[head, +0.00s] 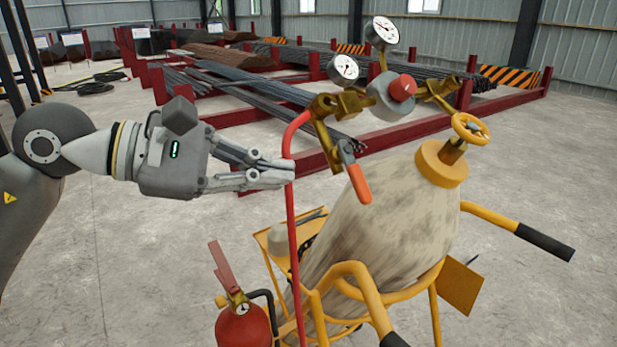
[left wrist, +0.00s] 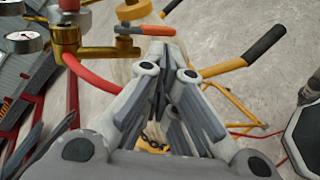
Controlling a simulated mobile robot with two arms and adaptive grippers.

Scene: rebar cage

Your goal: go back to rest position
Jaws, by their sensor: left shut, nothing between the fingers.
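My left gripper (head: 291,172) reaches in from the left in the head view, with its fingers together and nothing between them. Its tips lie over the red hose (head: 291,225) in the picture; I cannot tell whether they touch it. The closed fingers (left wrist: 155,45) also fill the middle of the left wrist view, close to the valve handle with an orange grip (left wrist: 142,30). That handle (head: 358,180) hangs from a brass valve just right of the tips in the head view.
A tilted, stained tank (head: 385,225) on a yellow cart (head: 365,285) stands right of the gripper, with gauges (head: 382,31) and a yellow handwheel (head: 470,128) on top. A red fire extinguisher (head: 243,325) is at the bottom. Red racks with rebar (head: 260,90) stand behind.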

